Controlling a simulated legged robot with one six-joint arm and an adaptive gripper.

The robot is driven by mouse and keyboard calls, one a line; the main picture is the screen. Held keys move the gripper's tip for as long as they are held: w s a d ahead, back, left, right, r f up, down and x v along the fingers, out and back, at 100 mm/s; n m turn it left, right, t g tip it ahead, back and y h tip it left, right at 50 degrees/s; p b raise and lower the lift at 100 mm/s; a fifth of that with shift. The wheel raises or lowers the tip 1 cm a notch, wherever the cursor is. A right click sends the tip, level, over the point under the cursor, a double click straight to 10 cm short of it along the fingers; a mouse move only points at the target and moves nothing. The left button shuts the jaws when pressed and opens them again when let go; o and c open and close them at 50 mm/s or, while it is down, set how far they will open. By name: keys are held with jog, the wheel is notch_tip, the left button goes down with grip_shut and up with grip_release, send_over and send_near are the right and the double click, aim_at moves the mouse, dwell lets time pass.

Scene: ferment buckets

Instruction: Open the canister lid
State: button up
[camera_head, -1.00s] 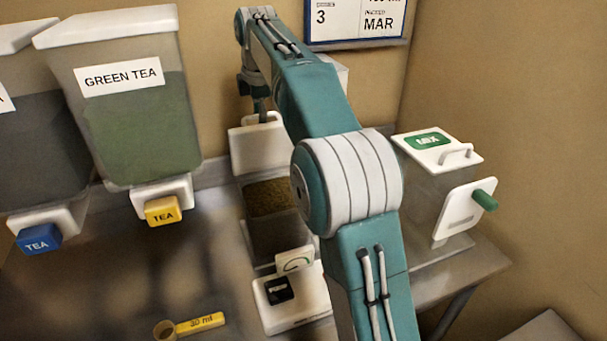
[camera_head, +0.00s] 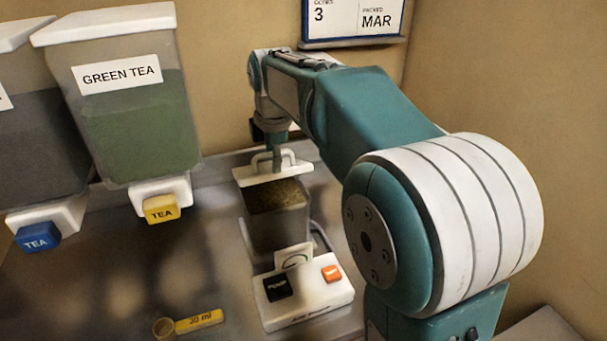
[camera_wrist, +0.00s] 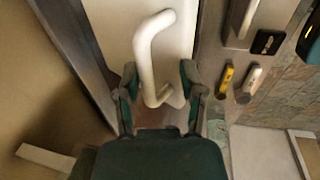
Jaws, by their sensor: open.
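The clear canister (camera_head: 277,222) with brown grains stands behind the white scale base, centre in the head view. Its white lid (camera_head: 248,176) lies at a low angle over the canister top. A small gap at the rim is too fine to judge. A white bar handle (camera_head: 290,157) stands up from the lid. My gripper (camera_head: 277,160) points down at the handle from above. In the wrist view, the handle (camera_wrist: 147,60) runs between the two fingers of my gripper (camera_wrist: 160,80), which are open on either side of it. The lid (camera_wrist: 110,30) fills the area behind.
The white base (camera_head: 310,298) has a black and an orange button. A yellow 30 ml scoop (camera_head: 200,321) lies at the front. The green tea dispenser (camera_head: 135,120) with its yellow tap (camera_head: 161,208) stands left, beside another with a blue tap (camera_head: 38,237).

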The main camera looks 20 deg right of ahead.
jog(key=s+f, duration=0.3)
jog(key=f, duration=0.1)
notch_tip(320, 180, up, 10)
jog(key=s, duration=0.2)
jog(key=s+d+f+m+t, duration=0.1)
jog(key=s+m, duration=0.5)
jog(key=s, duration=0.2)
jog(key=shift+s, duration=0.35)
jog(key=shift+s+d+f, duration=0.1)
